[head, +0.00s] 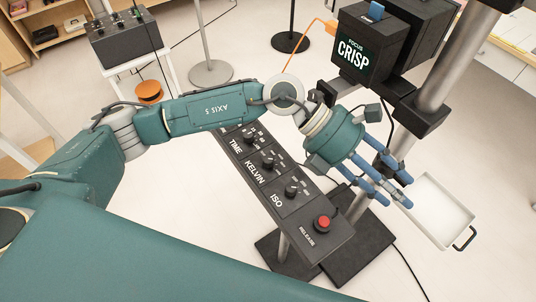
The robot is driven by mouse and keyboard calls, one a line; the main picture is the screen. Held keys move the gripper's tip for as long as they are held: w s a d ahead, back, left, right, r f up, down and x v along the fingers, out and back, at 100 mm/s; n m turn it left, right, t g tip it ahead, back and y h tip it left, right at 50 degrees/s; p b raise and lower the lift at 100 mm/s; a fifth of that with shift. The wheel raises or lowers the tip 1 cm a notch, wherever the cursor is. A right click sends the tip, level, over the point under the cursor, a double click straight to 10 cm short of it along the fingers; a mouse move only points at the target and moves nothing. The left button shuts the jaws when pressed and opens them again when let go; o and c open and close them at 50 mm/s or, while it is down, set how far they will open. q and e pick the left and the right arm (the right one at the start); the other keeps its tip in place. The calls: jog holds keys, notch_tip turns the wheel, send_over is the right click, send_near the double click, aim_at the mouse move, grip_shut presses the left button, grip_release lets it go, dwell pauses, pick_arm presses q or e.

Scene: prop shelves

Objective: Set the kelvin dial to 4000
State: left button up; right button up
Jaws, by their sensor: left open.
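The control panel is a long dark box that runs diagonally through the middle of the head view. Its kelvin dial (267,163) is a black knob between the time dial (249,138) and the ISO dial (292,188). The small numbers around the kelvin dial are too small to read, so its setting cannot be told. My left gripper (392,190) has blue fingers, is open and empty, and hangs to the right of the panel, apart from the kelvin dial. My left forearm crosses above the panel's far end. My right gripper does not show.
A red release button (322,223) sits at the panel's near end. A black box marked CRISP (357,55) and a metal post (452,62) stand behind my left gripper. A white tray (436,235) lies at the right. A dark control box (124,38) stands at the upper left.

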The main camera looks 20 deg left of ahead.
pick_arm(q)
jog(key=w+a+f+m+y, duration=0.1)
jog(key=w+a+f+y, duration=0.4)
jog(key=a, duration=0.3)
jog(key=t+y, duration=0.3)
jog(key=y, duration=0.4)
send_over(268, 158)
notch_tip(268, 158, down, 3)
notch_tip(268, 158, down, 9)
jog(key=p, duration=0.3)
jog(key=shift+s+a, duration=0.1)
jog(key=shift+f+p, duration=0.3)
jog(key=shift+f, duration=0.5)
grip_shut()
